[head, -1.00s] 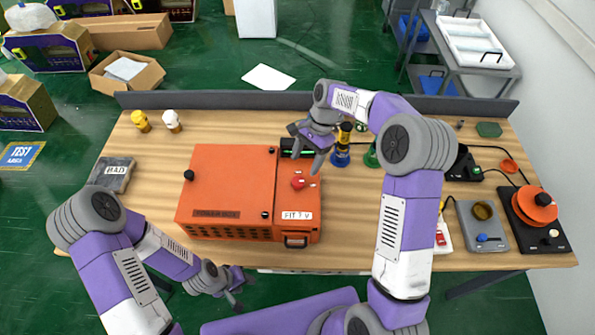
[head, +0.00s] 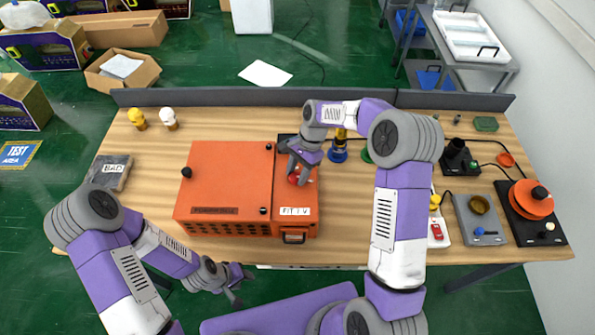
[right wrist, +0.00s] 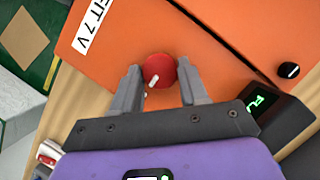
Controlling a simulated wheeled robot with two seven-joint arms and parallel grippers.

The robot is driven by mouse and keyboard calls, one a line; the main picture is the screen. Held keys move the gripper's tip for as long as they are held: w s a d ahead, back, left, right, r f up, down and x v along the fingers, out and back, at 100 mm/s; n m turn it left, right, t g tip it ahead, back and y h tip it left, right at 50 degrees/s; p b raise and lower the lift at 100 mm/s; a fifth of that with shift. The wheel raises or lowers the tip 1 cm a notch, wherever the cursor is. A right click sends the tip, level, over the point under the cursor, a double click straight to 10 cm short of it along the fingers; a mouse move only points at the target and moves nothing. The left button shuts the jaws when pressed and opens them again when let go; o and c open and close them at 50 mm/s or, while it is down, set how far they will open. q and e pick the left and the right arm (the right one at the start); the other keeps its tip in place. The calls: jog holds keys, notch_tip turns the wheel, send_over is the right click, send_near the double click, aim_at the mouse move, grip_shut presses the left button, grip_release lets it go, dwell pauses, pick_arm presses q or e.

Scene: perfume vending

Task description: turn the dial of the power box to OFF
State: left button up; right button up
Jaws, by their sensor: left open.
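The orange power box (head: 228,178) sits on the table, left of centre. Its red dial (head: 299,176) is on the right part of the lid, above the white label, partly covered by my right gripper in the head view. In the right wrist view the red dial (right wrist: 159,71) has a white pointer mark toward its lower left. My right gripper (right wrist: 160,85) is open, with one finger on each side of the dial; I cannot tell whether they touch it. My left gripper (head: 236,286) is open and empty, off the table's front edge.
A black device with a green display (right wrist: 268,110) stands beside the box. A grey BAD plate (head: 109,172), yellow and white figures (head: 169,118) are on the left. Small devices (head: 480,220) and an orange reel (head: 531,199) fill the right side.

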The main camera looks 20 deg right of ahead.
jog(key=c, duration=0.4)
jog(key=shift+o, duration=0.2)
jog(key=n+g+p, duration=0.1)
jog(key=n, duration=0.2)
jog(key=shift+w+a+n+h, duration=0.1)
jog(key=shift+a+n+h, duration=0.05)
jog(key=shift+n+h, duration=0.2)
jog(key=n+h, duration=0.1)
jog(key=n, duration=0.2)
jog(key=shift+w+a+n+g+p, duration=0.1)
jog(key=shift+n+g+p, duration=0.15)
jog(key=shift+g+p, duration=0.15)
jog(key=n+h, duration=0.2)
jog(key=n, duration=0.3)
jog(key=shift+a, duration=0.15)
jog(key=n+h, duration=0.1)
jog(key=n, duration=0.2)
jog(key=n+h, duration=0.1)
jog(key=n, duration=0.1)
jog(key=shift+a+n, duration=0.2)
jog(key=shift+n, duration=0.2)
jog(key=o, duration=1.1)
jog(key=shift+c, duration=0.2)
